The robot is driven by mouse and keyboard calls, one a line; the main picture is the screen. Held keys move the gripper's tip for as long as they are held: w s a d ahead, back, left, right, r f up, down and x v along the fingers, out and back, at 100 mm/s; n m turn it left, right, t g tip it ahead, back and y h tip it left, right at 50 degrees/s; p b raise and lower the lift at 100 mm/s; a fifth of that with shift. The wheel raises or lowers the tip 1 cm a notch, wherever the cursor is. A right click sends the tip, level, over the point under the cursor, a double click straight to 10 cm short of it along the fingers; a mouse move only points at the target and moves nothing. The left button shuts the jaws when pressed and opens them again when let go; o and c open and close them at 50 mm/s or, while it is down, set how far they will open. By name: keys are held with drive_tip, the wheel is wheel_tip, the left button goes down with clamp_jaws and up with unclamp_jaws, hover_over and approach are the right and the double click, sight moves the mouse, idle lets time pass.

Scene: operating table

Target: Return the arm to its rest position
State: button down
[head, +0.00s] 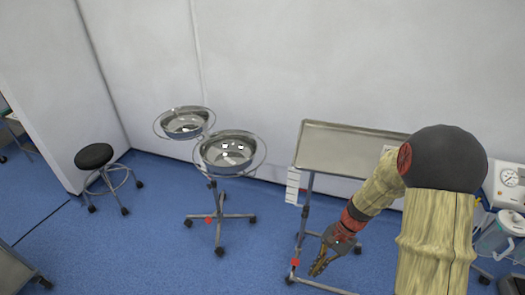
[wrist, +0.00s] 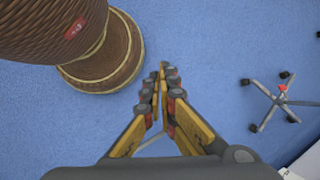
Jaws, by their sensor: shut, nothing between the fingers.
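My arm, with pale wood-like links and a dark round joint, shows at the right of the head view. It bends down to my gripper (head: 318,268), which hangs low over the blue floor, in front of the steel tray table (head: 335,150). In the wrist view my gripper (wrist: 163,72) points at the floor with its fingertips together. Nothing shows between the fingers.
Two steel basins on a wheeled stand (head: 228,152) are left of the tray table. A black stool (head: 94,156) stands further left. Medical equipment (head: 508,182) is at the right edge. Blue floor (head: 130,245) is clear at front left.

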drive_tip(key=s+r+n+t+h+p, duration=0.1)
drive_tip(key=s+r+n+t, duration=0.3)
drive_tip(key=r, duration=1.3)
drive_tip(key=s+d+r+n+t+h+p, duration=0.1)
drive_tip(key=s+r+n+t+h, duration=0.3)
drive_tip(key=s+r, duration=0.5)
wheel_tip(320, 180, up, 8)
drive_tip(key=shift+r+n+t, duration=0.25)
drive_tip(key=shift+n+t, duration=0.25)
drive_tip(key=shift+n, duration=0.2)
drive_tip(key=c, duration=2.6)
unclamp_jaws()
